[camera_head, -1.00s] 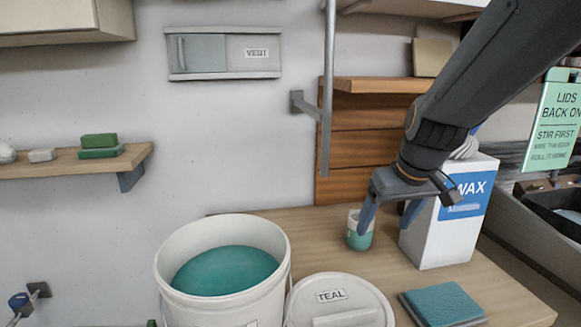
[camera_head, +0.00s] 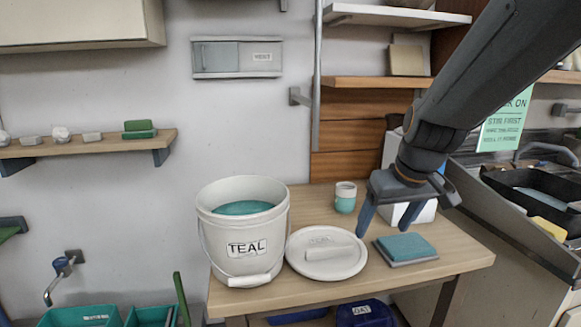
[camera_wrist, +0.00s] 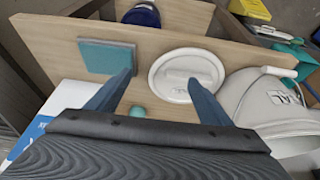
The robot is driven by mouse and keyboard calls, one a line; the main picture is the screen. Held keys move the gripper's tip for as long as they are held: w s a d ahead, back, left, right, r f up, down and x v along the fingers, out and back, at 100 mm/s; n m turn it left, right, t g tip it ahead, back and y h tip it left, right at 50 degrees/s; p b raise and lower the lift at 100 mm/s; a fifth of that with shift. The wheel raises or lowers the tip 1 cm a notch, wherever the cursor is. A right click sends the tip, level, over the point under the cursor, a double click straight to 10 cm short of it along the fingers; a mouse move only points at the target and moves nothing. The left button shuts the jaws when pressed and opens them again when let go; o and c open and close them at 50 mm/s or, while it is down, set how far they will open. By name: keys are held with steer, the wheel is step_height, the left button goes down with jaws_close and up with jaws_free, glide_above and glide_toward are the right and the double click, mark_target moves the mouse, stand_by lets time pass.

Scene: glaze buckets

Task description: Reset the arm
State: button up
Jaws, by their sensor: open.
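My gripper (camera_head: 383,230) is open and empty, fingers pointing down, in front of the wax box and above the right part of the table. In the wrist view its two fingers (camera_wrist: 162,80) are spread, with nothing held between them. The white bucket labelled TEAL (camera_head: 243,240) stands open on the table with teal glaze inside. Its white lid (camera_head: 326,265) lies flat beside it, left of my gripper. A white and teal cup (camera_head: 345,198) stands behind the lid. A teal sponge or pad (camera_head: 405,247) lies below my gripper.
The white wax box (camera_head: 393,150) is partly hidden behind my arm. The wooden table (camera_head: 450,262) has its front edge close by. A sink with a dark basin (camera_head: 530,192) is on the right. A shelf (camera_head: 90,144) with small blocks hangs at left. Teal bins (camera_head: 85,315) sit low.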

steer(key=s+f+m+g, duration=0.2)
steer(key=s+f+g, duration=0.2)
steer(key=s+f, duration=0.9)
steer(key=shift+s+a+h, duration=0.4)
steer(key=shift+s+a, duration=0.05)
steer(key=shift+s, duration=0.1)
